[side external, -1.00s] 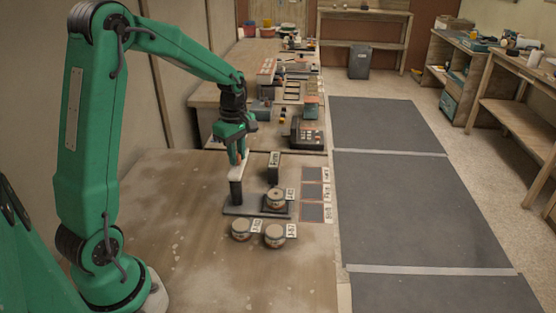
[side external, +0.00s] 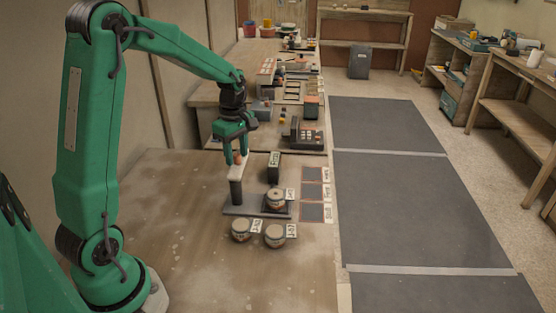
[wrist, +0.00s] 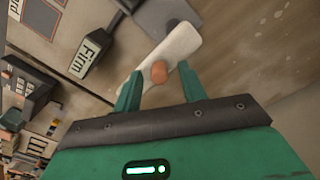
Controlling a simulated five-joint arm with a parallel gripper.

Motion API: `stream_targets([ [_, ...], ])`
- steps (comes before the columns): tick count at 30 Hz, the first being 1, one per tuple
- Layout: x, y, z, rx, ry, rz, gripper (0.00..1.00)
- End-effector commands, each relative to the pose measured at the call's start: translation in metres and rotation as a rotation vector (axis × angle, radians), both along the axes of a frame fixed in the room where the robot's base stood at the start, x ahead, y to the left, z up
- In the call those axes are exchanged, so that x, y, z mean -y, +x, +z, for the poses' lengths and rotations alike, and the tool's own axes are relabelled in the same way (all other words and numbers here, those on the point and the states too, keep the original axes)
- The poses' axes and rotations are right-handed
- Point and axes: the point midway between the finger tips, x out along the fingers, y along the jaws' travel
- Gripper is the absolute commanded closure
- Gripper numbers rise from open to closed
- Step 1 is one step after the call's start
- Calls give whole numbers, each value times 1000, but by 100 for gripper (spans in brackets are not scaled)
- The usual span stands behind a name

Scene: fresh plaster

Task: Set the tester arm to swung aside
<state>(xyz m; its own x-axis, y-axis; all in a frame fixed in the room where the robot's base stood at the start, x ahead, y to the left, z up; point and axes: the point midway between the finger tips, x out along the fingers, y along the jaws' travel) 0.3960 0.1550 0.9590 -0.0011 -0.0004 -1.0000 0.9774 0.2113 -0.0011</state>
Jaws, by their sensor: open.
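The tester arm (side external: 237,173) is a pale cream bar on top of a dark upright post (side external: 236,191) on a grey base plate (side external: 232,210). In the wrist view the bar (wrist: 180,42) runs diagonally and carries a round orange knob (wrist: 159,71). My gripper (side external: 236,159) is open just above the bar. In the wrist view its two green fingers (wrist: 159,70) stand either side of the knob, with visible gaps. One lidded pot (side external: 276,196) sits on a dark pad beside the post. A dark box with a sign (side external: 274,166) stands behind it; the sign reads "Firm" in the wrist view (wrist: 93,47).
Two more lidded pots (side external: 241,230) (side external: 275,235) stand on the table in front, with small cards beside them. Framed dark squares (side external: 312,190) line the table's right edge. A keypad device (side external: 308,136) is behind. The front left tabletop is clear.

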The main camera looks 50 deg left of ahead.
Motion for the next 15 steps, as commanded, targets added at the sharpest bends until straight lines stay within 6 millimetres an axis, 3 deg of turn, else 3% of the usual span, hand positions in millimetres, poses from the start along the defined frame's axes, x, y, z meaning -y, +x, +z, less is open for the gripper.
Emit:
stream_targets([
  [15, -1, 1, 59, 5, 2, 1, 59],
])
